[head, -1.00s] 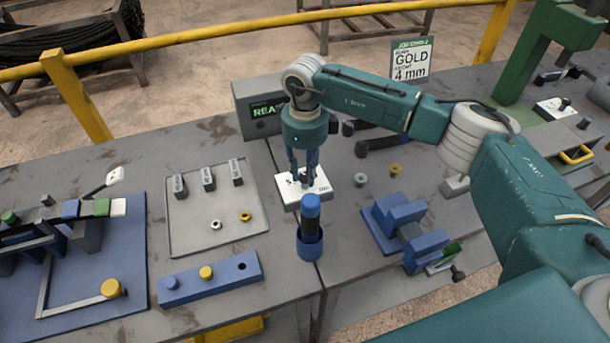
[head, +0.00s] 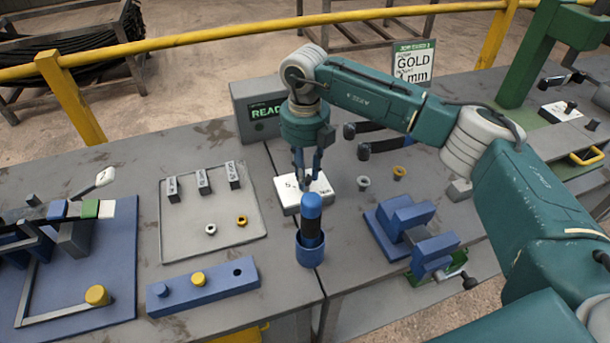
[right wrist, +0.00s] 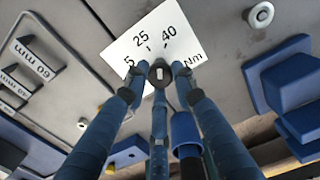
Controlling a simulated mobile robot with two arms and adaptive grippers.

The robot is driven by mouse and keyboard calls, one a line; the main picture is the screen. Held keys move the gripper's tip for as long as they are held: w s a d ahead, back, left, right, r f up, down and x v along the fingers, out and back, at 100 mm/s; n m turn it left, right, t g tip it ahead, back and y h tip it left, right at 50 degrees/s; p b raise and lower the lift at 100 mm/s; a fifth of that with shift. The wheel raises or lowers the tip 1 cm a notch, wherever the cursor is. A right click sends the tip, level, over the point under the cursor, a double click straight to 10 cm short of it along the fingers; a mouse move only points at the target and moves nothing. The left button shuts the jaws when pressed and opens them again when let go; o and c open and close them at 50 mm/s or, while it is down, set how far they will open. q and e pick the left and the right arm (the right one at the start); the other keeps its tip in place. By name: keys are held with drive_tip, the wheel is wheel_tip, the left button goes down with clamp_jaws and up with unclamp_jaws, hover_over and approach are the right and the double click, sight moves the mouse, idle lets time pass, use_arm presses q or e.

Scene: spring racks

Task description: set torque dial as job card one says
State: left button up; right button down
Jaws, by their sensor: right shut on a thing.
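The torque dial (head: 288,207) is a white box on the bench, left of the arm's base. In the right wrist view its white face (right wrist: 180,35) reads 5, 25, 40 and Nm around a dark knob (right wrist: 160,72) with a pale mark. My right gripper (head: 308,184) points down over the dial. Its fingers (right wrist: 160,88) are shut around the knob and partly hide it. A job card (head: 414,62) stands at the back; it reads GOLD and mm, its number hidden behind my arm. Its small header number is hard to read. My left gripper is not in view.
A blue-topped tool (head: 311,207) stands in a blue holder (head: 310,251) just in front of the dial. A READ display (head: 265,111) stands behind.

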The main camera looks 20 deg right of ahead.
drive_tip(key=shift+w+r+m+b, duration=0.15)
drive_tip(key=shift+m+b, duration=0.3)
drive_tip(key=shift+m, duration=1.25)
drive_tip(key=c, duration=1.4)
unclamp_jaws()
wheel_tip(320, 180, up, 12)
drive_tip(key=shift+d, duration=0.1)
